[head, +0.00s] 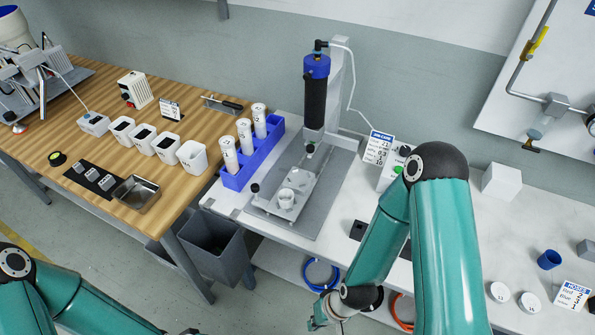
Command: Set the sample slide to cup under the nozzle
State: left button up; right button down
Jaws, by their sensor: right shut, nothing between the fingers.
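The dispenser (316,92), a black cylinder with a blue cap, stands upright on its post over a grey base plate. Its nozzle (310,149) points down at the back of the sample slide (308,186). A small white cup (287,197) sits at the front end of the slide, in front of the nozzle and not beneath it. A dark knob (255,188) stands at the left of the slide's front. My right gripper (318,322) is shut and empty, low in front of the bench edge, well apart from the slide. My left arm shows at lower left; its gripper is out of the picture.
A blue rack (240,178) with white cartridges stands left of the base plate. A sign (379,147) and a small box with a green button (393,177) stand to its right. A grey bin (212,251) is below the benches. White lids (529,301) lie at right.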

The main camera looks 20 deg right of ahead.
aim_at(302, 182)
jog(key=z, duration=1.15)
jog(key=i, duration=0.15)
jog(key=u, duration=2.7)
jog(key=k, duration=0.6)
jog(key=z, duration=0.55)
jog(key=i, duration=0.85)
jog(key=z, duration=0.1)
